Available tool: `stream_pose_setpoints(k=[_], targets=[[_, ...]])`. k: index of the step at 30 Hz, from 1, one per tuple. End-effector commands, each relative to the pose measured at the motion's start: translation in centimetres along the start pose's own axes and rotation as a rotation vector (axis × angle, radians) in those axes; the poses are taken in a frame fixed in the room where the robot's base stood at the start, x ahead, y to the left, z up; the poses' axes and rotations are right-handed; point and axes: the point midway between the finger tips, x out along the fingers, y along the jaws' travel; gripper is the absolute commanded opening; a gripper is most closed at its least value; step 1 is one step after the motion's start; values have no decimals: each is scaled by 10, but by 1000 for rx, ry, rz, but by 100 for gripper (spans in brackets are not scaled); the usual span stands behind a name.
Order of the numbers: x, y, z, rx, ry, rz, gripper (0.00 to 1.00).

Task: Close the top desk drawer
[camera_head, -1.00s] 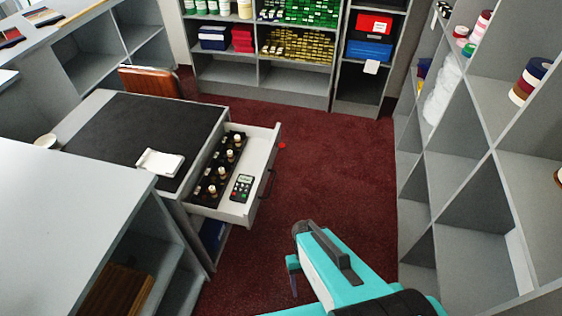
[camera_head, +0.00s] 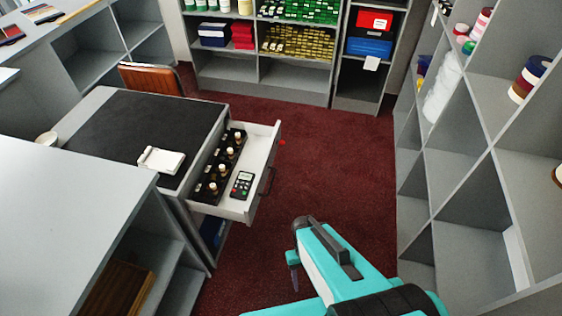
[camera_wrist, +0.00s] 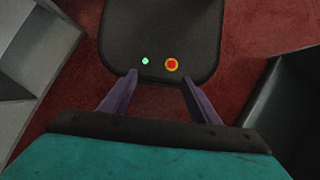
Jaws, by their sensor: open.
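The top desk drawer (camera_head: 262,150) stands pulled out from the right side of the grey desk (camera_head: 182,214). It has a dark handle (camera_head: 266,181) on its front. The drawer cannot be made out for certain in the wrist view.
A white pad (camera_head: 161,160) lies on the desk's black top. A brown chair (camera_head: 150,79) stands behind the desk. A grey counter (camera_head: 60,210) is at the near left, and tall shelves (camera_head: 470,170) are at the right. Red carpet (camera_head: 335,165) between is clear.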

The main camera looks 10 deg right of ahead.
Motion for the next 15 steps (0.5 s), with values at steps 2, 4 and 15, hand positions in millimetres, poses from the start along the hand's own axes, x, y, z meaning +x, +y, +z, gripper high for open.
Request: stream_pose_setpoints(k=[2,4,15], targets=[[2,0,-1,0,-1,0,42],[7,0,-3,-1,-2,0,30],[42,0,-17,-7,-18,0,0]])
